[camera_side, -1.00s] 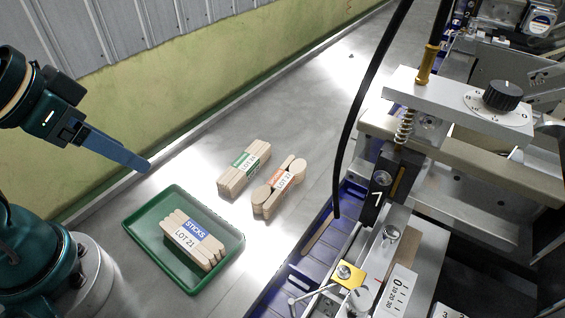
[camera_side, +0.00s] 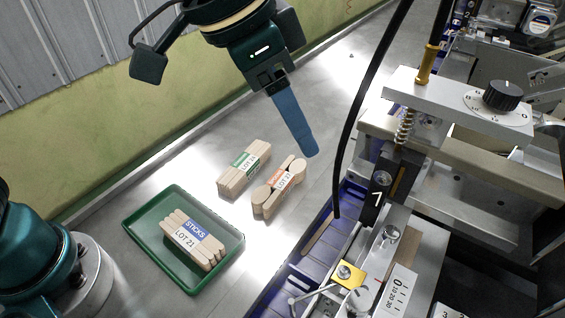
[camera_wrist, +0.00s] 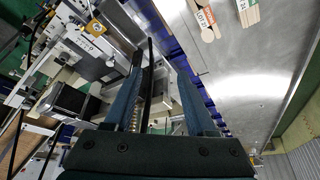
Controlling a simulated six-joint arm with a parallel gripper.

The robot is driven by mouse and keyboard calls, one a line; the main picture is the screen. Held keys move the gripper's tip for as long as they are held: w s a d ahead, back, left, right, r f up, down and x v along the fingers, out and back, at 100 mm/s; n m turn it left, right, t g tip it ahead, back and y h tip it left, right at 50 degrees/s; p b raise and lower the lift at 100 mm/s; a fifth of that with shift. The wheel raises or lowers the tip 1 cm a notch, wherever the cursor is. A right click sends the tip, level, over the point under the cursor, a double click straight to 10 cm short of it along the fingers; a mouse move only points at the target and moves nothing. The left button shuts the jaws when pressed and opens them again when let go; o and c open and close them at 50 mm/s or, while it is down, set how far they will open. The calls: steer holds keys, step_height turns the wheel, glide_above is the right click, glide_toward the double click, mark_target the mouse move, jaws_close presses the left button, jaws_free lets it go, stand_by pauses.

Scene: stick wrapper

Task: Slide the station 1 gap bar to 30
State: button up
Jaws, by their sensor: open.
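The station 1 block (camera_side: 377,199) is black with a white "1" and stands upright at the machine's near end. Below it a yellow piece (camera_side: 351,275) with a bolt sits beside a white scale (camera_side: 396,292) marked 0, 10, 20, 30. I cannot tell its exact reading. The yellow piece also shows at the top left of the wrist view (camera_wrist: 93,28). My gripper (camera_side: 308,152) is high above the table, left of the station and touching nothing. In the wrist view its two blue fingers (camera_wrist: 158,62) are apart with nothing held between them.
A green tray (camera_side: 137,222) holds a stick bundle (camera_side: 192,239). Two more bundles, green-labelled (camera_side: 244,168) and orange-labelled (camera_side: 279,188), lie on the table. A black cable (camera_side: 353,115) hangs between my gripper and the station. A dial knob (camera_side: 502,95) tops the machine.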

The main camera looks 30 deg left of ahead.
mark_target(392, 231)
steer(key=shift+w+d+f+m+g+h, duration=0.15)
steer(key=shift+d+f+m, duration=0.4)
steer(key=shift+d+f, duration=1.35)
steer(key=shift+s+d+f+m+g+h, duration=0.1)
steer(key=shift+d+f+m+g, duration=0.3)
steer(key=shift+d+f, duration=1.45)
steer(key=shift+w+d+f+m+g+h, duration=0.15)
steer(key=shift+d+f+m, duration=0.6)
steer(key=shift+d, duration=2.15)
steer(key=shift+f, duration=0.1)
jaws_close()
